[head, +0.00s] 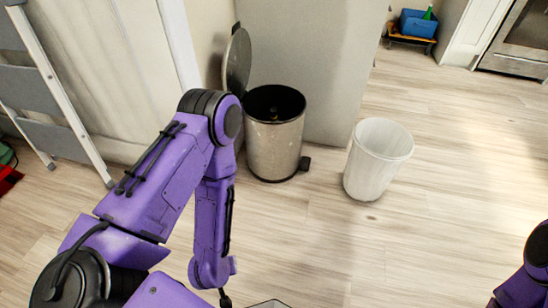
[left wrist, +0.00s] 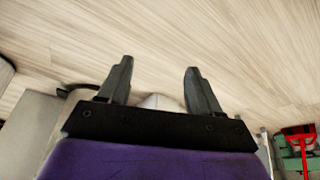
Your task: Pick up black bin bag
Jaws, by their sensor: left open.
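No separate black bin bag can be made out in either view. A metal pedal bin (head: 273,150) stands on the floor near the wall with its round lid (head: 237,62) open. Its inside (head: 272,103) is dark, with a small yellowish bit in it; I cannot tell whether a black bag lines it. My left gripper (left wrist: 158,66) is open, with nothing seen held between its fingers. In the head view it is mostly out of frame below my left forearm, nearer to me than the bin. My right gripper is not in view; only part of that arm shows at the right edge.
A white open bin (head: 377,165) stands right of the metal bin. A step ladder (head: 50,95) leans at the left. A blue box (head: 418,24) sits on a low stand at the back, near an oven (head: 522,45). The wooden floor at front right is clear.

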